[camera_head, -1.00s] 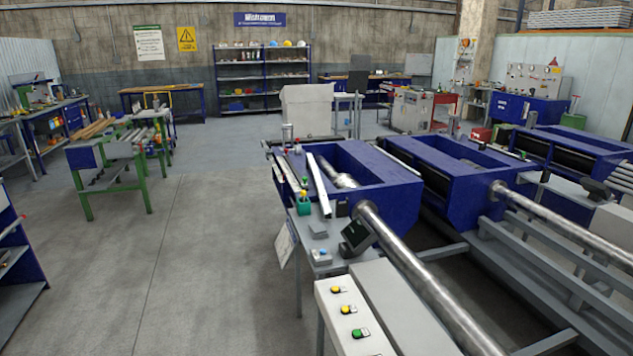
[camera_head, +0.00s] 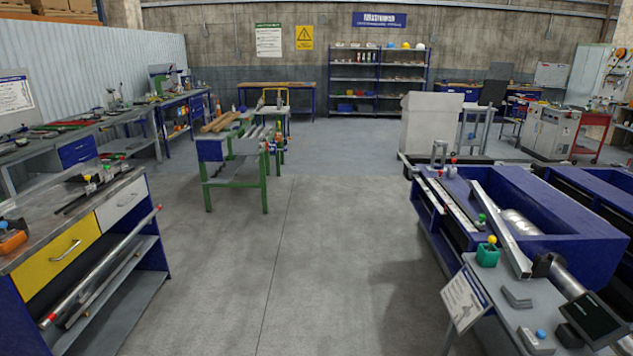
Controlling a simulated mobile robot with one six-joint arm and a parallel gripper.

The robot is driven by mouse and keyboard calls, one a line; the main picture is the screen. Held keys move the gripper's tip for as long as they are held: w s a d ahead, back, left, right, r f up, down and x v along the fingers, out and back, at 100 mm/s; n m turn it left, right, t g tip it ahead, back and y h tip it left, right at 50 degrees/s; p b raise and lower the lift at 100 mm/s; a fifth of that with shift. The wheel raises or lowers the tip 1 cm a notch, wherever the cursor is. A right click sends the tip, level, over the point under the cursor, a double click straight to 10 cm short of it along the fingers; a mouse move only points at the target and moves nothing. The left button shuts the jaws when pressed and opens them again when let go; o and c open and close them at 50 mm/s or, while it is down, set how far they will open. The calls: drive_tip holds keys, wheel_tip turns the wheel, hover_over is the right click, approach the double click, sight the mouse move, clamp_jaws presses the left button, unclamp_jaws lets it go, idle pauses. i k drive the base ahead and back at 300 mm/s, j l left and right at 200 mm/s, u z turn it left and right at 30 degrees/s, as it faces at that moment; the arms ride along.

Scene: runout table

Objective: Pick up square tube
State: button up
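A long pale grey tube with flat sides (camera_head: 499,226), which looks like the square tube, lies at the right. It slants along the near side of the blue machine (camera_head: 575,215), its near end close to a green holder (camera_head: 487,254). My gripper and arm are not in view.
Open concrete floor (camera_head: 300,270) runs through the middle. A cabinet with a yellow drawer (camera_head: 58,250) stands at the near left, with long bars on its lower shelf. A green-legged rack (camera_head: 236,170) stands farther back. A sign panel (camera_head: 463,300) hangs before the machine's side table.

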sight(522, 270)
drive_tip(key=i+z, duration=0.1)
drive_tip(key=i, duration=0.5)
drive_tip(key=i+z, duration=0.1)
drive_tip(key=i, duration=0.45)
drive_tip(key=i+j+z, duration=0.1)
drive_tip(key=i, duration=0.5)
drive_tip(key=i+j+z, duration=0.1)
drive_tip(key=i, duration=0.45)
drive_tip(key=i+j+z, duration=0.1)
drive_tip(key=i, duration=0.45)
drive_tip(key=i+l+z, duration=0.2)
drive_tip(key=z, duration=0.25)
drive_tip(key=i+z, duration=1.1)
drive_tip(key=z, duration=0.2)
drive_tip(key=i+j+z, duration=0.25)
drive_tip(key=z, duration=0.15)
